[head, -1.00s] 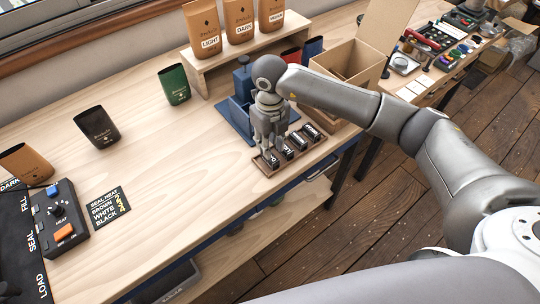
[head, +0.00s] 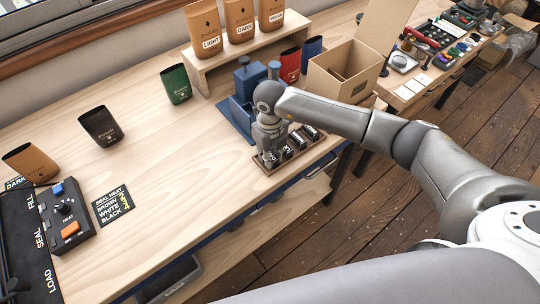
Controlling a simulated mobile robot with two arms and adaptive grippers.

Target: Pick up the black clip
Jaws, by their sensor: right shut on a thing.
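A small brown wooden tray (head: 275,169) sits near the front edge of the bench and holds several black clips in a row. My right gripper (head: 268,158) points down over the left end of the tray, shut on the black clip there. The fingers hide most of that clip, and I cannot tell whether it is clear of its slot. The other black clips (head: 299,141) stand to the right of the gripper. My left gripper is not in view.
A blue press (head: 246,88) stands just behind my right gripper. An open cardboard box (head: 340,72) is to the right. The bench middle is clear.

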